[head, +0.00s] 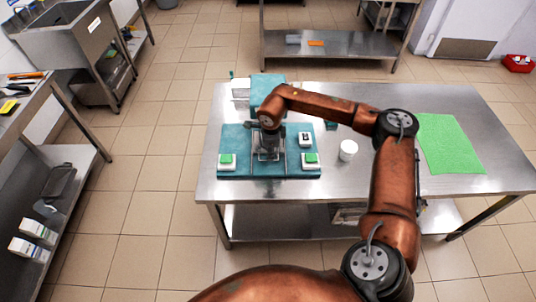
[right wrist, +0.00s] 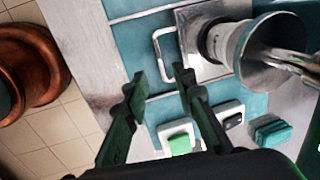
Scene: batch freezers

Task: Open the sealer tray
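The teal sealer (head: 235,140) sits at the left end of the steel table, with white-framed green buttons on its front corners. The right wrist view shows its teal top (right wrist: 130,35), a square metal plate (right wrist: 185,25) and a thin silver U-shaped handle (right wrist: 157,45), which I take as the tray's. My right gripper (head: 268,155) points down over the sealer's middle and partly hides the tray area. In the wrist view its two fingers (right wrist: 160,76) are apart and empty, with the handle's near end around the gap between them. Contact cannot be told. My left gripper is not in view.
A white cup (head: 348,151) stands right of the sealer. A green mat (head: 450,145) lies on the table's right part. A funnel-shaped metal part (right wrist: 268,60) is close to the gripper's right in the wrist view. A green button (right wrist: 180,144) and a black switch (right wrist: 233,121) are nearby.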

